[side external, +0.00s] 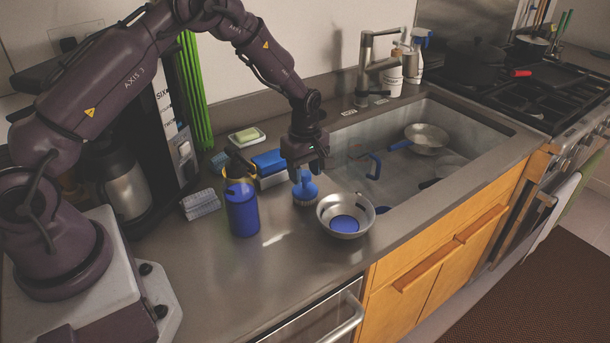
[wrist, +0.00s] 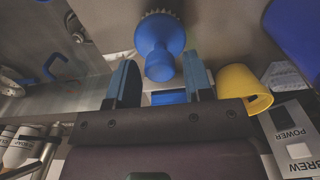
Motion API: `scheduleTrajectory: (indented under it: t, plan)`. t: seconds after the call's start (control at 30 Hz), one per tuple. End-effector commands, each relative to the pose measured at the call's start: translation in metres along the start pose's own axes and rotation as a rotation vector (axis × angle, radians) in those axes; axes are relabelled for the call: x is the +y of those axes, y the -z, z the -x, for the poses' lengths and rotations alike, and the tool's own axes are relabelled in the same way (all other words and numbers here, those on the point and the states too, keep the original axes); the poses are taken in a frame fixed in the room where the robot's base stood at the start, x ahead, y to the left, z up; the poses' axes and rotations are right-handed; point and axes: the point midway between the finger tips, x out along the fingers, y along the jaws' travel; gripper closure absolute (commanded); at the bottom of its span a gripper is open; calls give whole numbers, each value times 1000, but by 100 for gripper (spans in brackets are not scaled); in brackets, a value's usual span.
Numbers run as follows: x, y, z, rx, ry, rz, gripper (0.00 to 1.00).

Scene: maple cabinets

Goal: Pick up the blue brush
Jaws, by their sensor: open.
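The blue brush (side external: 306,189) stands on the grey counter with its bristles down and its round knob up, left of the metal bowl. In the wrist view the brush (wrist: 158,34) is at the top middle, with its knob lying between the lines of the two fingers. My gripper (side external: 305,169) is just above the brush, pointing down. In the wrist view my gripper (wrist: 160,77) has its fingers apart, one on each side of the knob, with nothing held. I cannot tell whether a finger touches the knob.
A metal bowl (side external: 326,210) with a blue item inside is close on the right. A blue bottle (side external: 242,210) stands left, near a yellow cup (wrist: 243,90) and a blue sponge (side external: 269,162). The sink (side external: 345,172) lies to the right. The front counter is clear.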

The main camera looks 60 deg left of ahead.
Motion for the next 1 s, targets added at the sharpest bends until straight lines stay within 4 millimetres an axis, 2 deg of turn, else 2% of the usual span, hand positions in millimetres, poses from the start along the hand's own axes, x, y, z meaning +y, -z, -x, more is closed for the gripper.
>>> scheduleTrajectory:
  t: [0.1,0.43,0.57,0.8,0.9,1.0]
  plan:
    - [0,0,0,0,0,0,54]
    - [0,0,0,0,0,0,92]
    - [1,0,6,1,-3,-1,93]
    - [1,0,51,2,-5,-2,93]
    - [0,0,65,2,-3,-1,93]
    - [0,0,70,1,0,-1,93]
